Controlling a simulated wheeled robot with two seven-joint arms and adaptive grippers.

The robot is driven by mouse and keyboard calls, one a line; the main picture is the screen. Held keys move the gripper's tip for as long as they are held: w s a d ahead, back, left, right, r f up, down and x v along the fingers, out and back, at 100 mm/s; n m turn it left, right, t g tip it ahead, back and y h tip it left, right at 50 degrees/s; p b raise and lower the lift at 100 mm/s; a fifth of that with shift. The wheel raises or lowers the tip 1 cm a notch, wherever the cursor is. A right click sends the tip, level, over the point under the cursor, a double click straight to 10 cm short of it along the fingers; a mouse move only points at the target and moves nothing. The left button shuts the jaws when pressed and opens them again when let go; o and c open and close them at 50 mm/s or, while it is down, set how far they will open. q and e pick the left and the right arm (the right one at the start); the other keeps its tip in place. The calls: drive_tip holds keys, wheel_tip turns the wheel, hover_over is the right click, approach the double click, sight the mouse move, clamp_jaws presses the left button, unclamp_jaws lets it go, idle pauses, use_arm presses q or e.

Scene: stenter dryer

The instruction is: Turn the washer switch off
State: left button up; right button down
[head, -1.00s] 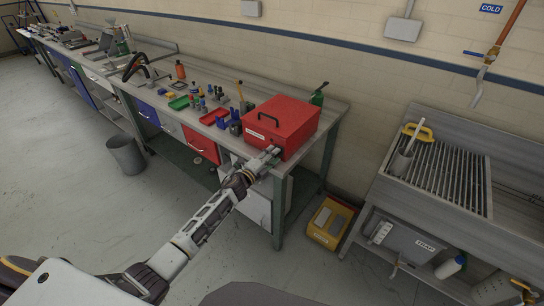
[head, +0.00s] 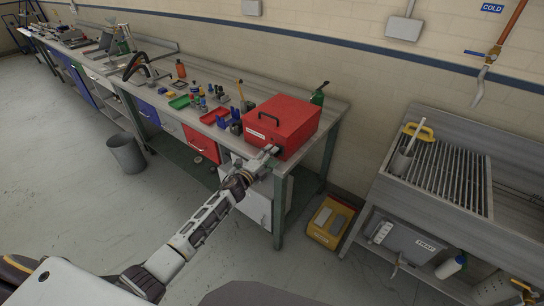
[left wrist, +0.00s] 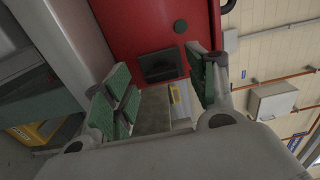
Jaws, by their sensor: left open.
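The washer appears as a red box (head: 284,122) with a black handle and a white label, on the near end of the workbench. A black rectangular switch (left wrist: 161,65) is set in its red face in the left wrist view; its on or off position cannot be told. My left gripper (head: 268,157) is at the box's lower front corner. In the left wrist view its green-padded fingers (left wrist: 164,88) are apart, with nothing held between them. The switch lies ahead of the gap between them; I cannot tell whether a finger touches it. My right gripper is not in view.
The workbench (head: 338,108) holds small bins, bottles and tools left of the red box. A yellow bin (head: 330,222) is on the floor, and a steel sink (head: 390,188) is at right. Open floor lies at left.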

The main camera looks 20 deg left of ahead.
use_arm(q)
drive_tip(key=v, duration=1.1)
idle(0.4)
idle(0.7)
